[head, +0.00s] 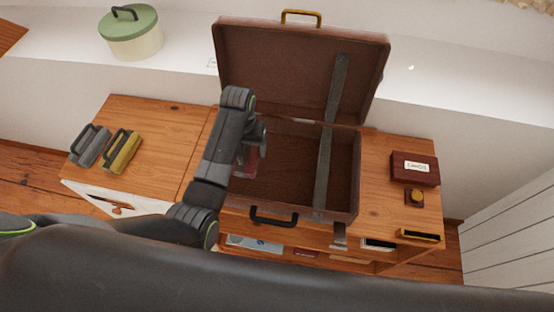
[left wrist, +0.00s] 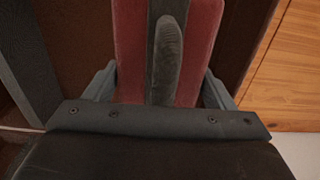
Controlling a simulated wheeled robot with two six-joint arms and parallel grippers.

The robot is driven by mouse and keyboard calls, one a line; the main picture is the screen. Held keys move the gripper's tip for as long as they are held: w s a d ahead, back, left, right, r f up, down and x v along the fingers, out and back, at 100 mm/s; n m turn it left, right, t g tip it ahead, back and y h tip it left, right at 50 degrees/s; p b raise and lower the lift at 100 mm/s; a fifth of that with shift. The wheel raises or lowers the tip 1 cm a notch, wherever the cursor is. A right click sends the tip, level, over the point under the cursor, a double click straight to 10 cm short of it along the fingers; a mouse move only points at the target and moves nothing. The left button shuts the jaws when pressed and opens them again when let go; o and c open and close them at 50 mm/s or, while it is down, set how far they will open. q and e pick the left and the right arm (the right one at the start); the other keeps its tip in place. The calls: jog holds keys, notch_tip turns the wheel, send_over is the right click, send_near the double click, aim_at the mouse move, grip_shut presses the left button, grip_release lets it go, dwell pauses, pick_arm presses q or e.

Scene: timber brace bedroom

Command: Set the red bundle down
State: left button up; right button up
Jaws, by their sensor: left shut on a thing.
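The red bundle (left wrist: 202,35) fills the middle of the left wrist view, with a dark grey band and handle (left wrist: 167,60) running along it. My left gripper (left wrist: 160,88) is shut on it, one finger on each side. In the head view the red bundle (head: 250,164) shows only partly beside my left gripper (head: 252,145), at the left side of the open brown suitcase (head: 290,209). My arm hides much of it. I cannot tell whether the bundle touches the suitcase floor. My right gripper is not in view.
The suitcase lid (head: 285,70) stands open at the back, and a grey strap (head: 324,170) crosses the right part. Grey (head: 90,146) and yellow (head: 123,152) bundles lie on the wooden top at left. A dark red box (head: 414,170) sits at right. The suitcase's middle floor is clear.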

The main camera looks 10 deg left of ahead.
aim_at(246, 157)
pick_arm(q)
jog(key=f, duration=0.2)
jog(key=shift+s+a+f, duration=0.25)
jog(key=shift+s+f, duration=0.05)
jog(key=shift+s, duration=0.05)
notch_tip(246, 157, down, 2)
jog(key=shift+w+d+f, duration=0.1)
jog(key=shift+w+f, duration=0.05)
jog(key=shift+f, duration=0.05)
jog(key=shift+w+f, duration=0.1)
jog(key=shift+f, duration=0.15)
notch_tip(246, 157, down, 4)
jog(key=shift+r, duration=0.1)
jog(key=shift+f, duration=0.2)
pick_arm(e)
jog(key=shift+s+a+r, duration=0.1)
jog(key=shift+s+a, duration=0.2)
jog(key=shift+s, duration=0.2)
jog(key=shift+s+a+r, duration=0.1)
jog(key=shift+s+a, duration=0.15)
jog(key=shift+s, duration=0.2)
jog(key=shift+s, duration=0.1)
